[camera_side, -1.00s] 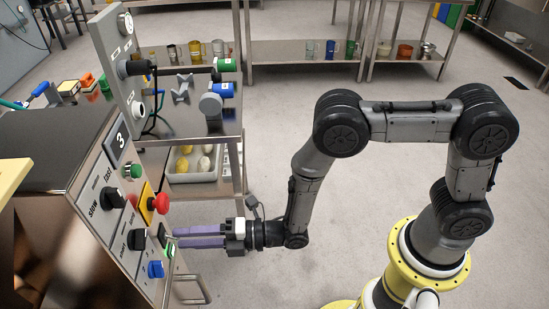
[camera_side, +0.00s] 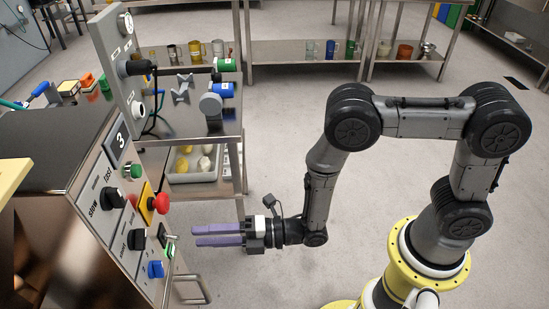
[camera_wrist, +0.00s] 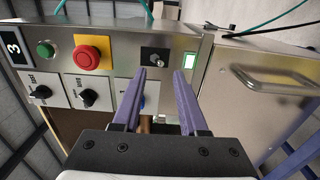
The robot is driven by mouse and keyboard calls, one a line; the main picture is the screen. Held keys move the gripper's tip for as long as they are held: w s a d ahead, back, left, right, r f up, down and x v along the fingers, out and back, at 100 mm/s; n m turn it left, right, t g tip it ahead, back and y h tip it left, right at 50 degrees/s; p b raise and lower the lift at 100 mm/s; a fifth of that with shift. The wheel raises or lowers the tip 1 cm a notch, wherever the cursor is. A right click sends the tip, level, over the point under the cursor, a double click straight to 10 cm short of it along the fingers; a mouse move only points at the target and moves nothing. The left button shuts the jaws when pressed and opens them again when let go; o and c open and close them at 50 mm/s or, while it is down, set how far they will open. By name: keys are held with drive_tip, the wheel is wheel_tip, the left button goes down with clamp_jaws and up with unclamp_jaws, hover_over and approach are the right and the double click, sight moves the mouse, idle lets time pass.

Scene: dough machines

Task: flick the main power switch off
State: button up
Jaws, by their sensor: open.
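A metal toggle switch on a small black plate (camera_side: 163,236) sits on the machine's front panel, beside a green-lit square (camera_side: 171,249). The wrist view also shows the toggle switch (camera_wrist: 155,57) and, just right of it, the lit square (camera_wrist: 190,60). I take the toggle for the main power switch; I cannot read a label or tell its lever position. My gripper (camera_side: 194,236) is open and empty, its purple fingers pointing at the panel with a small gap before the toggle. In the wrist view my gripper (camera_wrist: 167,68) has its fingers apart below the toggle, touching nothing.
A red mushroom button (camera_side: 160,203) on a yellow plate and a green button (camera_side: 132,171) sit nearby. A blue knob (camera_side: 156,269) is below, with black dials (camera_side: 113,197) to the left. A door handle (camera_side: 205,290) sticks out below. Floor to the right is clear.

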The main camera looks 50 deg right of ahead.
drive_tip(key=shift+v, duration=1.25)
